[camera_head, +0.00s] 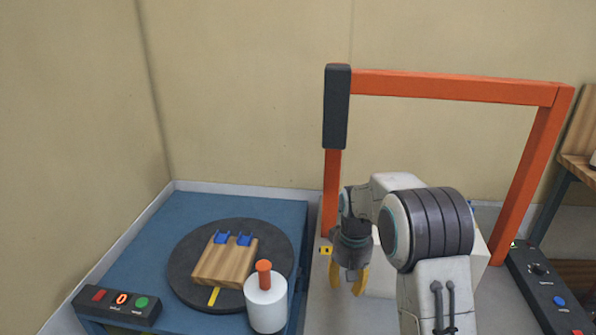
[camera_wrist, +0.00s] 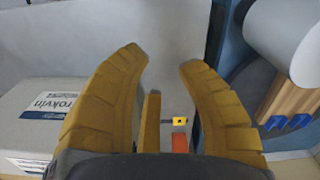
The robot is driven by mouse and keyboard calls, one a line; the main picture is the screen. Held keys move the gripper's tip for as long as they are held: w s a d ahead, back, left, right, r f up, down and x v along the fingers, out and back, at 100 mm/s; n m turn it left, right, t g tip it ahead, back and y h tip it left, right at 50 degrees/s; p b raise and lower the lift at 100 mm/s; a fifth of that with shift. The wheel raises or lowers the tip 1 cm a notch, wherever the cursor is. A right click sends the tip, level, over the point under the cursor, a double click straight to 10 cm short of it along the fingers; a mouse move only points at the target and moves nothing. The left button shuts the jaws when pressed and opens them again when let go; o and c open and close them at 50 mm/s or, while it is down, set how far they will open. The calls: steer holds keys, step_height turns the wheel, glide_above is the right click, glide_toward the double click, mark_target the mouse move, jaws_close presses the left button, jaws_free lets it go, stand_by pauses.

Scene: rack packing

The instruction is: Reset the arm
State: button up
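My gripper (camera_head: 349,279) points down at the right of the blue table, in front of the orange frame.
A blue table (camera_head: 190,215) carries a dark turntable (camera_head: 185,262) with a wooden block (camera_head: 225,266) holding two blue clips. A white cylinder (camera_head: 267,305) with an orange top stands at its front. An orange frame (camera_head: 450,87), white box (camera_wrist: 50,108) and control panel (camera_head: 545,285) are nearby.

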steer(key=s+g, duration=0.2)
steer(key=s, duration=1.2)
steer(key=s+r+t+p, duration=0.2)
steer(key=s+r+p, duration=0.2)
steer(key=s+r, duration=0.3)
steer(key=s+r+t+p, duration=0.3)
steer(key=s+r+p, duration=0.2)
steer(key=r, duration=0.9)
steer(key=shift+s, duration=0.85)
steer(key=shift+d, duration=0.1)
